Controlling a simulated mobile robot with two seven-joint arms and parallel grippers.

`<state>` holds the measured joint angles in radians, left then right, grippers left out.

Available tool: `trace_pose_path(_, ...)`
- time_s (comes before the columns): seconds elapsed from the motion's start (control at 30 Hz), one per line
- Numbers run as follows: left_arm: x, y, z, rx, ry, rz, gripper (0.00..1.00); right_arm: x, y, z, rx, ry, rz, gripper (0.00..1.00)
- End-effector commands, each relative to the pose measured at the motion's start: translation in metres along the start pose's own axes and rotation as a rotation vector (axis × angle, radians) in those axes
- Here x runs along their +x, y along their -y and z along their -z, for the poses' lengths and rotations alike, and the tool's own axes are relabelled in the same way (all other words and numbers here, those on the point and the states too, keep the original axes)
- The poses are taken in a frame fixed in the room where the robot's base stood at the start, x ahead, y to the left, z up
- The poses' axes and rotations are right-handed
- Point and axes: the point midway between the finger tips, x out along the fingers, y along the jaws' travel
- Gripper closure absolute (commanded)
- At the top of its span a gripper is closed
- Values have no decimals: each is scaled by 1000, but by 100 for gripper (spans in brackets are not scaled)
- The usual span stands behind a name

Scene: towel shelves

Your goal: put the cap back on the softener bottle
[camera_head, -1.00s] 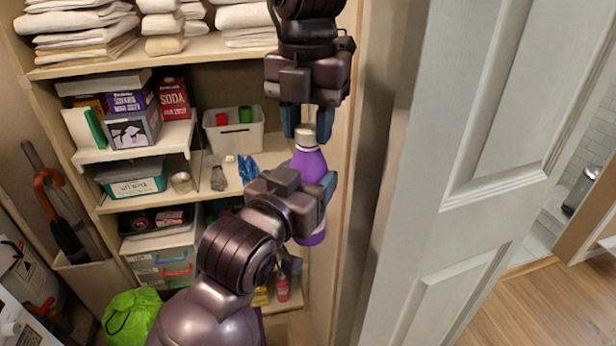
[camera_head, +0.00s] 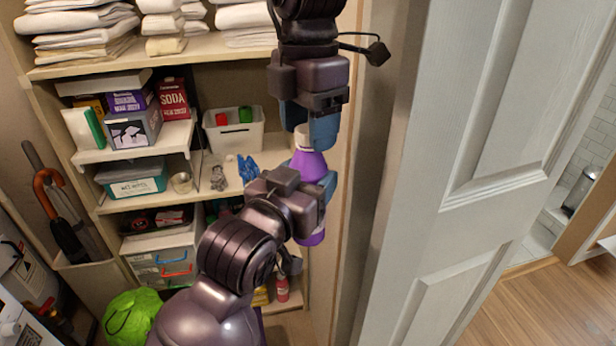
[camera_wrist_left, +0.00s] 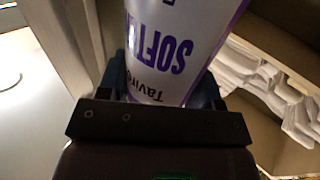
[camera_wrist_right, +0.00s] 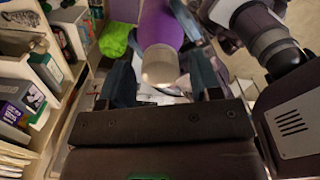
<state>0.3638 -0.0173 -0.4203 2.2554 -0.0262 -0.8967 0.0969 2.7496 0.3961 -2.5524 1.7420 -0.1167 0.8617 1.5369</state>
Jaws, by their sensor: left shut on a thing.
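The purple softener bottle (camera_head: 308,164) stands upright in my left gripper (camera_head: 316,196), which is shut on its body. Its white label with "SOFTL" lettering fills the middle of the left wrist view (camera_wrist_left: 180,50). A pale cap (camera_head: 302,139) sits on top of the bottle; whether it is fully tightened cannot be told. My right gripper (camera_head: 309,126) points down from above, its fingers beside the cap. In the right wrist view the cap (camera_wrist_right: 160,66) lies between the two fingers with gaps on both sides, so this gripper looks open.
Shelves behind hold folded towels (camera_head: 75,38), a soda box (camera_head: 174,98), a white bin (camera_head: 234,140) and a teal-edged box (camera_head: 135,178). A blue item (camera_head: 247,168) lies near the bottle. The white door (camera_head: 440,200) stands close on the right.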

Motion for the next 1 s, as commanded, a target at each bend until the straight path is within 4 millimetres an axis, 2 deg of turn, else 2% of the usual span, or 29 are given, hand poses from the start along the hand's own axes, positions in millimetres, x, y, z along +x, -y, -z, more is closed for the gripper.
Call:
trace_pose_path(0.3, 0, 0, 1, 0, -1, 0, 100, -3, 0, 0, -1, 0, -1, 39)
trace_pose_path(0.7, 0, 0, 1, 0, -1, 0, 100, -43, 0, 0, 0, -1, -2, 39)
trace_pose_path(1.0, 0, 0, 1, 0, -1, 0, 100, -45, 0, 0, -1, 0, 0, 39)
